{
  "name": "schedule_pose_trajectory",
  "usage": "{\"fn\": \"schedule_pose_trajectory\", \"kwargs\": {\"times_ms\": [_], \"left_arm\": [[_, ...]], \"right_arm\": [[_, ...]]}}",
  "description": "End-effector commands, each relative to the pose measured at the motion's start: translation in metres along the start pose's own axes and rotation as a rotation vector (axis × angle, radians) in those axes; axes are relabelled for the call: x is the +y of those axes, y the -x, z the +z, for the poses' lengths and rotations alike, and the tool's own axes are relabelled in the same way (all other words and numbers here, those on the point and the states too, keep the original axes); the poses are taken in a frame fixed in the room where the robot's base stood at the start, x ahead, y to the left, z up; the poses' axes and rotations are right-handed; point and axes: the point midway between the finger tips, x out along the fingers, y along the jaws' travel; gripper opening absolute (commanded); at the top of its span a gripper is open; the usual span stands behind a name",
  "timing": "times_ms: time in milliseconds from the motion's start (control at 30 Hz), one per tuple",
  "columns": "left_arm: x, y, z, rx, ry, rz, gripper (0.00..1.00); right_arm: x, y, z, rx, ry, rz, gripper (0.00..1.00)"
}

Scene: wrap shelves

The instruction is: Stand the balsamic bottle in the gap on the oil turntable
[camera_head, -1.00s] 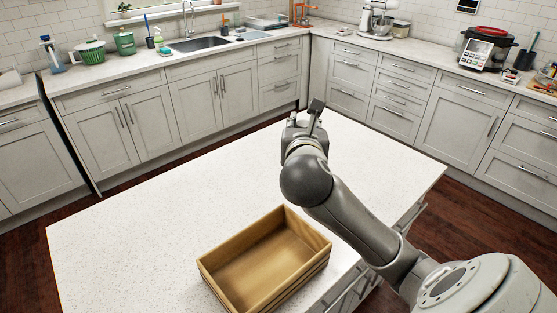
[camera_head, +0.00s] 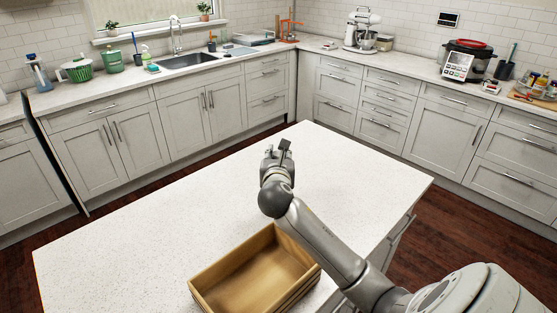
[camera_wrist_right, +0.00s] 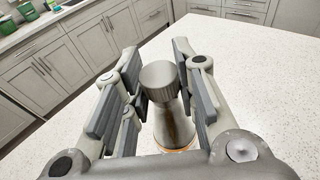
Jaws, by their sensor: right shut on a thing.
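My right gripper (camera_head: 277,155) is over the far part of the white island top in the head view, and the fingers mostly hide what they hold there. My left gripper is not in view.
A wooden crate (camera_head: 216,295), empty as far as I see, stands on the near part of the island top (camera_head: 130,240). The rest of the island is clear. Back counters hold a sink (camera_head: 188,61), a stand mixer (camera_head: 361,30) and a cooker (camera_head: 465,62).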

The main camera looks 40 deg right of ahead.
Motion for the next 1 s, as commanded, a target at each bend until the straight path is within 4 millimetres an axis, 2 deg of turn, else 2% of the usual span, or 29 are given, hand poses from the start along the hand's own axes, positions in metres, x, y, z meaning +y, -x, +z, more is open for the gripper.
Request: {"fn": "schedule_pose_trajectory", "kwargs": {"times_ms": [133,500,533,667,1000], "left_arm": [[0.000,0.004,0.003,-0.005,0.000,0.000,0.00],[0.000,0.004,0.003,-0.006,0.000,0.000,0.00],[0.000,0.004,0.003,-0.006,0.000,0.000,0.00],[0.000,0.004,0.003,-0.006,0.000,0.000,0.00],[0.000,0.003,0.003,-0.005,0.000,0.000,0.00]], "right_arm": [[0.000,-0.002,-0.012,-0.002,0.000,0.000,0.00],[0.000,-0.003,-0.015,-0.004,-0.001,0.001,0.00],[0.000,-0.003,-0.017,0.000,-0.001,0.001,0.30],[0.000,-0.003,-0.017,0.000,-0.001,0.000,0.47],[0.000,-0.003,-0.015,-0.001,-0.001,0.000,0.48]]}}
